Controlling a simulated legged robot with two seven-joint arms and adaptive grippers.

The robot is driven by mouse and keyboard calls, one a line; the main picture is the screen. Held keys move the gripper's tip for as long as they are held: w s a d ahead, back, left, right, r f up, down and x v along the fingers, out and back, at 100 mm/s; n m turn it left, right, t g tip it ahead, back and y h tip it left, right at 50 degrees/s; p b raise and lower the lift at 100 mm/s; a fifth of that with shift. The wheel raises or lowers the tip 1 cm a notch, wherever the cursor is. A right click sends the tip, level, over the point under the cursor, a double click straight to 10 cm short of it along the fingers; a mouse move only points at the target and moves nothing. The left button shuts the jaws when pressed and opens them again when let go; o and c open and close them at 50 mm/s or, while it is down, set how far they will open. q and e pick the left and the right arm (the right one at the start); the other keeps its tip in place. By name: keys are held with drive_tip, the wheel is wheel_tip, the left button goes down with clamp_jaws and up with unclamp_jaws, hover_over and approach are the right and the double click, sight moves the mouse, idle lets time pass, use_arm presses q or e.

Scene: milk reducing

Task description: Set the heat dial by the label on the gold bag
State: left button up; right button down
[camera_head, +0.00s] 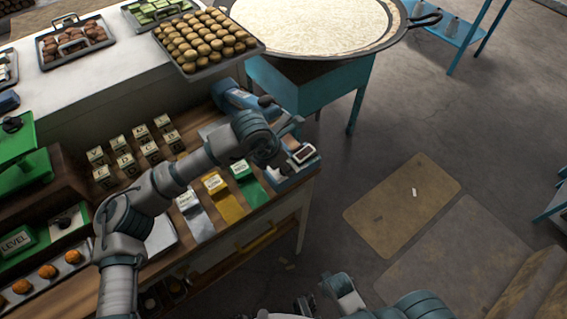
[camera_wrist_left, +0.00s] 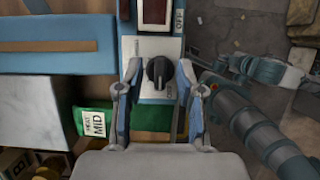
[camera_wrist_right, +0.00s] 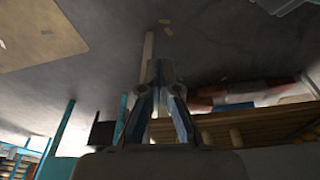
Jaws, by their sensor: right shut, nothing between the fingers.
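The heat dial (camera_wrist_left: 158,73), a black knob with a white pointer line, is on a pale panel (camera_wrist_left: 143,48) in the left wrist view. My left gripper (camera_wrist_left: 160,84) is open, with one finger on each side of the dial; I cannot tell whether they touch it. In the head view, my left gripper (camera_head: 283,150) hides the dial. The gold bag (camera_head: 228,204) lies on the counter with a white label (camera_head: 214,183) too small to read. A green bag (camera_head: 251,189) labelled MID and a silver bag (camera_head: 197,221) flank it. My right gripper (camera_wrist_right: 157,85) is shut and empty.
A red rocker switch (camera_wrist_left: 155,11) is beyond the dial. Lettered blocks (camera_head: 140,150) stand left of the bags. A large round pan (camera_head: 310,25) sits on a blue stand (camera_head: 310,95). The floor (camera_head: 390,130) at right is mostly clear, with mats.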

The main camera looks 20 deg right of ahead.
use_arm(q)
clamp_jaws()
